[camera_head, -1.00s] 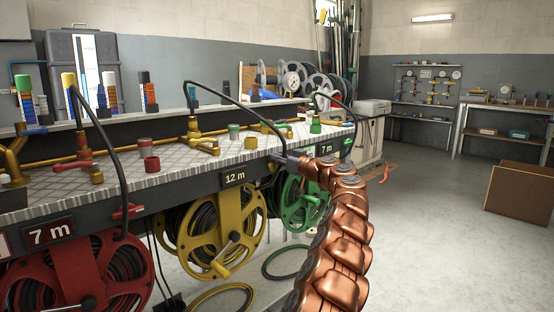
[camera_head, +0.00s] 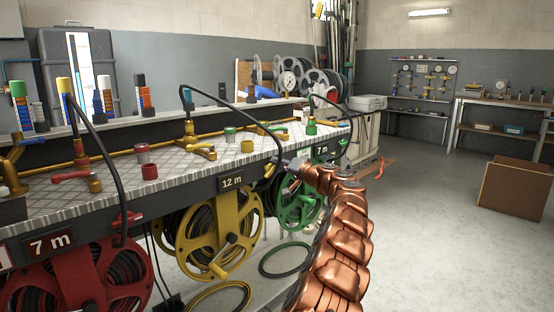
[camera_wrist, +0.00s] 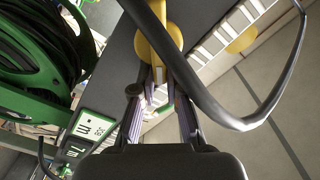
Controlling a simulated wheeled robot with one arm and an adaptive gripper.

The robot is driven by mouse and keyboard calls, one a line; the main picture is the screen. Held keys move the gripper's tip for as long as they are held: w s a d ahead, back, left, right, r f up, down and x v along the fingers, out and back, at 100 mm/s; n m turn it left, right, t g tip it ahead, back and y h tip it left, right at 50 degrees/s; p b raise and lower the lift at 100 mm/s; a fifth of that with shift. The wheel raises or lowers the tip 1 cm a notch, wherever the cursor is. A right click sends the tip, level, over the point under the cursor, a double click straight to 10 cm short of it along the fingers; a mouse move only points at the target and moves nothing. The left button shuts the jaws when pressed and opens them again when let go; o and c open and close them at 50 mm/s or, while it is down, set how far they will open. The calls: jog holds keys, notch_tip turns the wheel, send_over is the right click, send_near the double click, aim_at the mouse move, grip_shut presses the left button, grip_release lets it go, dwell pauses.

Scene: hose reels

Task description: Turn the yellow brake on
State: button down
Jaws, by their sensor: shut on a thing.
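The yellow brake (camera_wrist: 148,42) shows in the wrist view as a yellow piece at the top centre, with a black hose crossing in front of it. My gripper (camera_wrist: 161,108) has its two fingers closed around the narrow lower end of this piece. In the head view my gripper (camera_head: 286,167) is at the bench's front edge, right of the 12 m sign (camera_head: 231,183). The yellow reel (camera_head: 219,234) hangs below the bench, left of my gripper.
The green reel (camera_head: 297,203) hangs close to my gripper; it also fills the left of the wrist view (camera_wrist: 30,103). The red reel (camera_head: 78,284) has a red lever (camera_head: 127,219) above it. Black hoses arch over the bench. Open floor (camera_head: 425,230) lies to the right.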

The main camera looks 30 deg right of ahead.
jog(key=shift+w+a+f+m+p, duration=0.1)
jog(key=shift+f+m+p, duration=0.45)
jog(key=shift+m, duration=0.7)
jog(key=shift+w+a+f+m+p, duration=0.1)
jog(key=shift+f+m+p, duration=0.25)
jog(key=shift+m+p, duration=0.6)
jog(key=shift+f+m+p, duration=0.4)
jog(key=shift+f+m, duration=0.05)
jog(key=shift+m, duration=1.05)
jog(key=shift+a, duration=0.1)
jog(key=shift+y, duration=0.3)
jog(key=c, duration=1.1)
grip_release()
jog(key=shift+a+r, duration=0.1)
jog(key=shift+r, duration=0.05)
jog(key=shift+s+d+r+m, duration=0.15)
jog(key=shift+d+m, duration=0.15)
jog(key=shift+d, duration=0.2)
jog(key=shift+v, duration=5.9)
jog(key=shift+a, duration=0.15)
